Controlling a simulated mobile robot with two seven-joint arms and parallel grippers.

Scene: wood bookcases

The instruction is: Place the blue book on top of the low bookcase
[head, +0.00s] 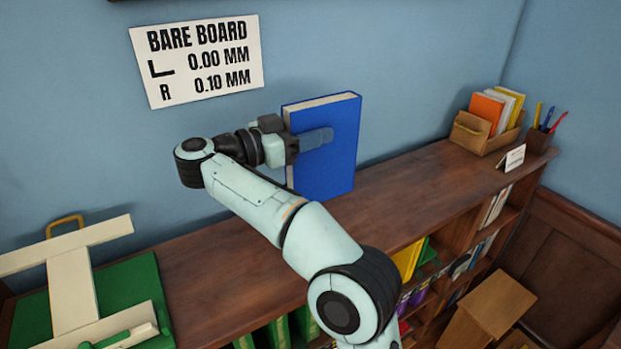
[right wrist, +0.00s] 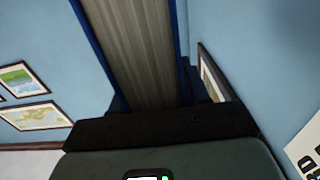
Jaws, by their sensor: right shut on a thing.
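The blue book (head: 338,165) is upright at the back of the low bookcase (head: 400,207), with its cover facing me. My right gripper (head: 318,138) is shut on it from the left side. One finger lies flat across the front cover; the other is hidden behind the book. The book's lower edge is at or close to the bookcase's top board; I cannot tell whether it touches. In the right wrist view the book's pale page edges (right wrist: 138,50) show between its blue covers. My left gripper is not in view.
A wooden box (head: 485,133) with colored folders, a pen cup (head: 540,138) and a small card (head: 511,158) stand at the right end. A green board (head: 130,285) with cream pieces lies at the left. The top board right of the book is clear. A printed sign (head: 197,60) is on the wall.

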